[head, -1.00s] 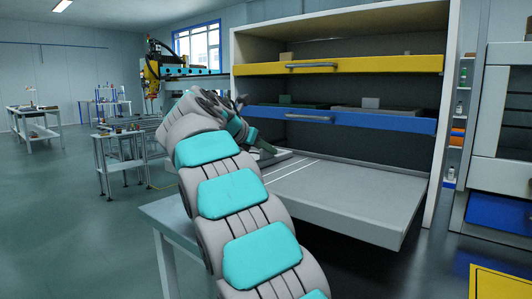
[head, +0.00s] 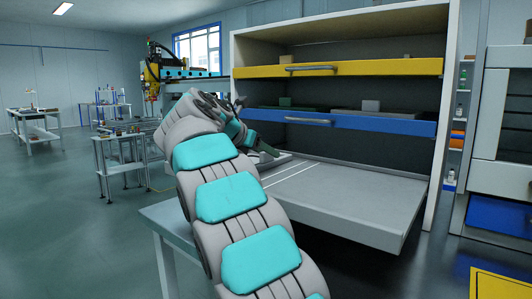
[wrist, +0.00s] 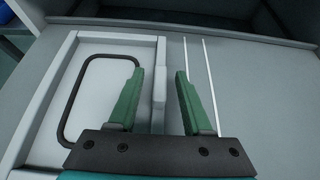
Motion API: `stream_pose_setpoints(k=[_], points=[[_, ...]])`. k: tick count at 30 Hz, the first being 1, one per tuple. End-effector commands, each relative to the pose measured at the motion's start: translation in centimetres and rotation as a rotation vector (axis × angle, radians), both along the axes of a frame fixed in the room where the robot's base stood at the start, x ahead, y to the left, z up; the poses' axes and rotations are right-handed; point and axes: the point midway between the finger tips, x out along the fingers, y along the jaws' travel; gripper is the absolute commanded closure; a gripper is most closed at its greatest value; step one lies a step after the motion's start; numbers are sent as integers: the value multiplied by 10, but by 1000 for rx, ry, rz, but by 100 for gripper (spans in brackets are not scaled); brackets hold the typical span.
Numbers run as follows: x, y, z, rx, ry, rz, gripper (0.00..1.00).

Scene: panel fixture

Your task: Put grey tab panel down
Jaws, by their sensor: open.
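The grey tab panel (wrist: 105,60) lies flat at the left of the grey shelf surface in the wrist view, with a black rounded outline on its face. Its tab (wrist: 159,88) sticks up or out along its right edge. My gripper (wrist: 159,74) is open, with one green finger on each side of the tab. Gaps show between the fingers and the tab. In the head view my arm hides most of the panel, and a green finger (head: 266,149) shows near the shelf's left end.
The pull-out grey shelf (head: 350,200) has two white lines and a wide bare area to the right. A blue-fronted drawer (head: 375,124) and a yellow-fronted drawer (head: 390,66) are above it. The cabinet's right side wall (head: 440,130) bounds the space.

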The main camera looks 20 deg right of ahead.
Motion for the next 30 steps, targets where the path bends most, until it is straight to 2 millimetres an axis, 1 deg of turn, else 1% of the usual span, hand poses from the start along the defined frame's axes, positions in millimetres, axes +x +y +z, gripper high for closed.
stream_pose_setpoints(k=[5, 12, 18, 22, 30], points=[[-12, 17, 14, -2, -3, 2, 50], [-37, 52, 37, -2, -1, 1, 50], [-54, 76, 53, -2, -3, 2, 50], [-59, 82, 56, -1, -1, 0, 50], [-59, 82, 55, -1, 1, 0, 50]])
